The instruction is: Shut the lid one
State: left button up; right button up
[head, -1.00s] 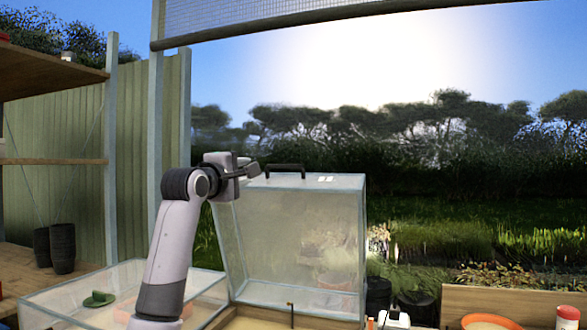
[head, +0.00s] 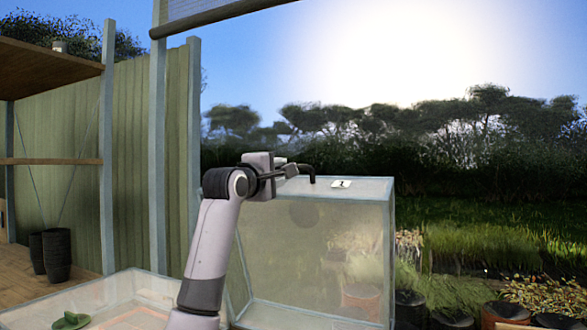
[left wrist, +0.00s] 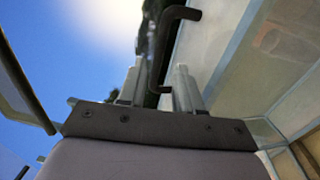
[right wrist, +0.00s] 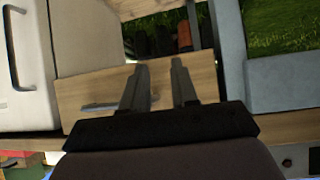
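Lid one (head: 325,250) is a clear, pale-framed cover standing raised and open, with a white tag marked 1 (head: 341,184) on its top edge. A dark bent handle (head: 312,172) stands at that edge. My left gripper (head: 288,169) is at the handle. In the left wrist view, the dark handle (left wrist: 158,70) runs between the two spread fingers of my left gripper (left wrist: 160,75), with gaps showing; I cannot tell whether a finger touches it. My right gripper (right wrist: 160,75) is open and empty above a wooden surface (right wrist: 85,92).
A clear-walled bed (head: 125,290) holding a green object (head: 70,321) lies left of my left arm. Dark pots (head: 55,255) stand on a shelf at far left. The right wrist view shows a pale lid with a handle (right wrist: 12,60) at left.

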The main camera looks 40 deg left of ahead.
aim_at(288, 187)
pick_arm(q)
jog(key=p+x, duration=0.2)
jog(key=x, duration=0.3)
jog(key=shift+w+r, duration=0.2)
jog(key=shift+w+a+f+p, duration=0.1)
jog(key=shift+w+a+p, duration=0.05)
jog(key=shift+w+p, duration=0.3)
jog(key=shift+c, duration=0.3)
grip_shut()
